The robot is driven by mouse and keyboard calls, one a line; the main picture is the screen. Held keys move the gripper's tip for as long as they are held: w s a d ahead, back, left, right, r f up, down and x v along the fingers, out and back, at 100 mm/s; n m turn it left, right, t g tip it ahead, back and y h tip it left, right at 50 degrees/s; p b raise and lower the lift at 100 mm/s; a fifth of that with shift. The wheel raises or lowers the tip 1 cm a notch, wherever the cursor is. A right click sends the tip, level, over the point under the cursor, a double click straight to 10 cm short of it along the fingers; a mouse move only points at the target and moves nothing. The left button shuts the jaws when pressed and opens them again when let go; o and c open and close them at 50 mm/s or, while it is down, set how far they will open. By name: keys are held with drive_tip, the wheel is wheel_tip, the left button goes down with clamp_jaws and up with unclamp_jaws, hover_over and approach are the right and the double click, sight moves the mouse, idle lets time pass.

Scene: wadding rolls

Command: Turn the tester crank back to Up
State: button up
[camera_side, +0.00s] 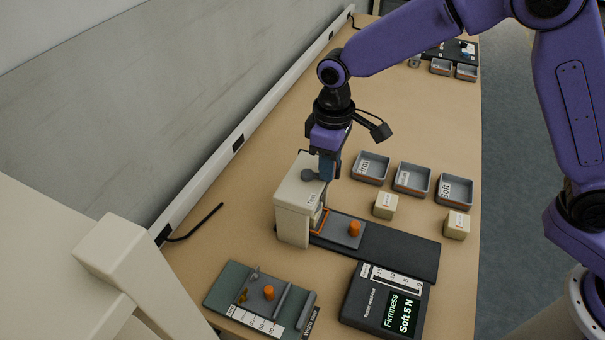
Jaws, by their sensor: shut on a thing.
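The tester (295,199) is a cream upright housing at the middle of the bench, with a dark base plate (405,250) running to the right. A grey sliding plate with an orange knob (355,229) sits at its front, beside an orange-edged opening. A round grey knob (309,175) shows on top of the tester. My gripper (327,178) points down at the tester's top right side, shut on what appears to be the crank. The crank is mostly hidden by the fingers, and I cannot tell its angle or read its marks.
A readout box (385,301) shows "Firmness Soft 5 N". A green fixture (262,298) with an orange knob lies front left. Several grey bins, among them one labelled Soft (454,190), stand at the right, with cream blocks (385,206) before them.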

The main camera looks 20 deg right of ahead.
drive_tip(key=shift+w+r, duration=0.1)
drive_tip(key=shift+w, duration=0.35)
drive_tip(key=shift+w+a, duration=0.1)
drive_tip(key=shift+w, duration=1.2)
drive_tip(key=shift+w+a, duration=0.55)
drive_tip(key=shift+w, duration=0.15)
